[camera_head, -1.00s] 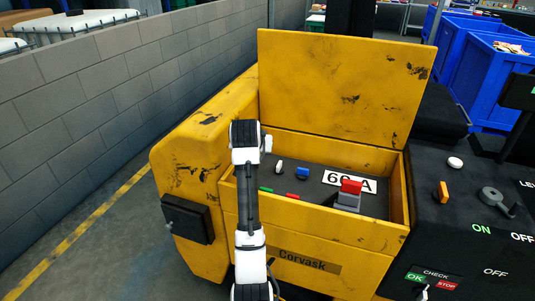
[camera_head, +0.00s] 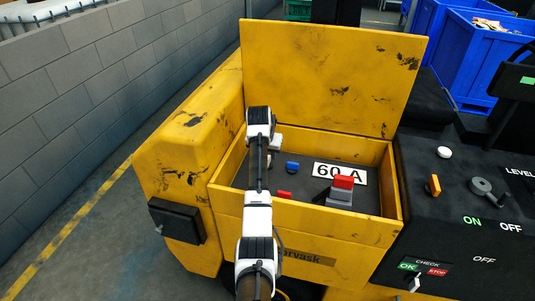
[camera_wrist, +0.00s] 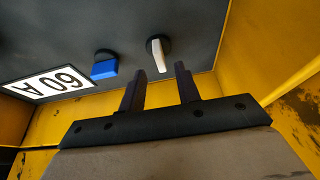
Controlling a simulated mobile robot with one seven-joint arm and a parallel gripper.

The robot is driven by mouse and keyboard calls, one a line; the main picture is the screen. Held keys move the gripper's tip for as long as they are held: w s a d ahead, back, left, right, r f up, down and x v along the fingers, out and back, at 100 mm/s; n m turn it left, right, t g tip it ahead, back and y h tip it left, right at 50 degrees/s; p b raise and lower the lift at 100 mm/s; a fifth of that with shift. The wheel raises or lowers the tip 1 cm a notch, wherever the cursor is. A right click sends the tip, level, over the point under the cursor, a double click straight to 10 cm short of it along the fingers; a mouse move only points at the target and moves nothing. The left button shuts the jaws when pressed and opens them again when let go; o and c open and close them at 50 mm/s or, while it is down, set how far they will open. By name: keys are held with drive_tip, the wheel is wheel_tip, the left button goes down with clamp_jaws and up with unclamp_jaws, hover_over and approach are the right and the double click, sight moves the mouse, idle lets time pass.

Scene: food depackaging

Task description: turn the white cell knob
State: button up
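The white cell knob (camera_wrist: 158,54) shows in the wrist view on the dark panel inside the yellow box, its lever hanging down from a round black base. My gripper (camera_wrist: 158,78) is open, its two dark fingers apart and pointing toward the panel. The knob's tip lies between the fingertips in the picture, nearer the right finger. I cannot tell whether either finger touches it. In the head view my arm (camera_head: 258,195) reaches into the box and hides the knob.
A blue knob (camera_head: 292,167) sits right of my arm, also left of the white knob in the wrist view (camera_wrist: 104,66). A "60 A" label (camera_head: 340,174) and a red-handled switch (camera_head: 342,188) lie further right. Yellow box walls (camera_head: 305,218) surround the panel; the raised lid (camera_head: 325,75) stands behind.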

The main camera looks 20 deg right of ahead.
drive_tip(key=shift+x, duration=1.75)
clamp_jaws()
